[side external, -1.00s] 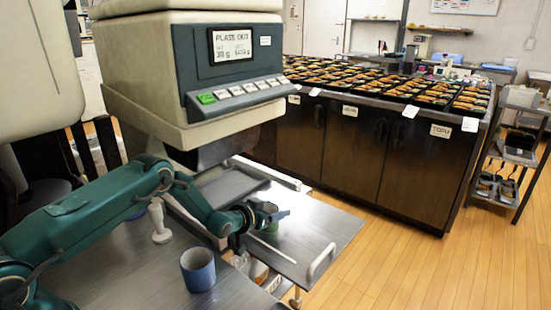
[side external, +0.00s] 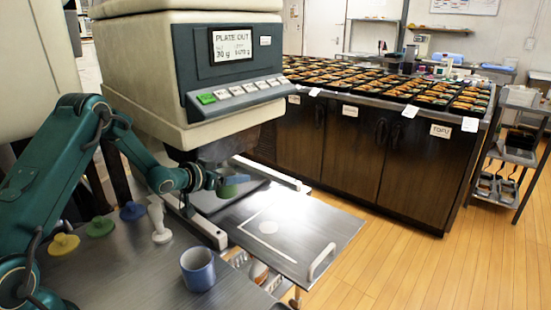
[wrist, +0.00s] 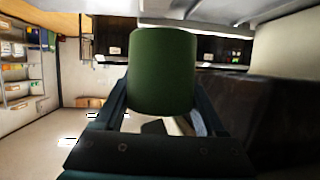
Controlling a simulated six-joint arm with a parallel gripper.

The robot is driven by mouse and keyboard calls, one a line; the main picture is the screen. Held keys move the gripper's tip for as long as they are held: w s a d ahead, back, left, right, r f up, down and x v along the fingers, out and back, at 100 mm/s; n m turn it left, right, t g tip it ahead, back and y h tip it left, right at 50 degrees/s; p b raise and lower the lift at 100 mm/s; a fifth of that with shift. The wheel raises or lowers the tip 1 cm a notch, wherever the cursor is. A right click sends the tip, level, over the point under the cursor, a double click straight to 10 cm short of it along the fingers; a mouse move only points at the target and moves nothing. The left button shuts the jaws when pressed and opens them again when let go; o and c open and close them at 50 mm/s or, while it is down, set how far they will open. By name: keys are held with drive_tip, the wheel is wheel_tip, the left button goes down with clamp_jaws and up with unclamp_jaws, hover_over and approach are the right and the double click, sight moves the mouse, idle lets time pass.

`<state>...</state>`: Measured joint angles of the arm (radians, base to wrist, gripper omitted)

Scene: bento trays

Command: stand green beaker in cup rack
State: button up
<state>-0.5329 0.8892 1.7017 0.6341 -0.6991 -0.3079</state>
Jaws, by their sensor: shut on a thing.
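My gripper (side external: 222,184) is shut on the green beaker (side external: 232,186) and holds it above the metal shelf, in front of the machine. In the wrist view the green beaker (wrist: 163,72) fills the middle, between the two fingers (wrist: 165,110). Its far side and inside are hidden there. In the side view the beaker is small and partly covered by the gripper. I cannot clearly make out a cup rack in either view.
A blue mug (side external: 198,268) stands on the near table. A white upright piece (side external: 158,222) and yellow (side external: 65,244), green (side external: 100,227) and blue (side external: 132,211) knobbed discs are behind it.

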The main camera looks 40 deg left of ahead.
drive_tip(key=shift+s+r, duration=0.15)
drive_tip(key=shift+r, duration=0.15)
drive_tip(key=s+d+r+m+g+h, duration=0.4)
drive_tip(key=s+d+m+h, duration=0.4)
drive_tip(key=d, duration=0.4)
drive_tip(key=s+d+r+m+g+h, duration=0.3)
drive_tip(key=s+d+m+h, duration=0.25)
drive_tip(key=s+d, duration=0.6)
drive_tip(key=d+f, duration=0.2)
drive_tip(key=d, duration=0.2)
drive_tip(key=d+f, duration=0.2)
drive_tip(key=d, duration=0.2)
drive_tip(key=d+f, duration=0.2)
drive_tip(key=d, duration=0.2)
drive_tip(key=shift+s+d+f, duration=0.1)
drive_tip(key=shift+s+f, duration=0.1)
drive_tip(key=shift+s, duration=0.2)
drive_tip(key=shift+f, duration=2.05)
drive_tip(key=shift+f, duration=0.1)
drive_tip(key=o, duration=1.5)
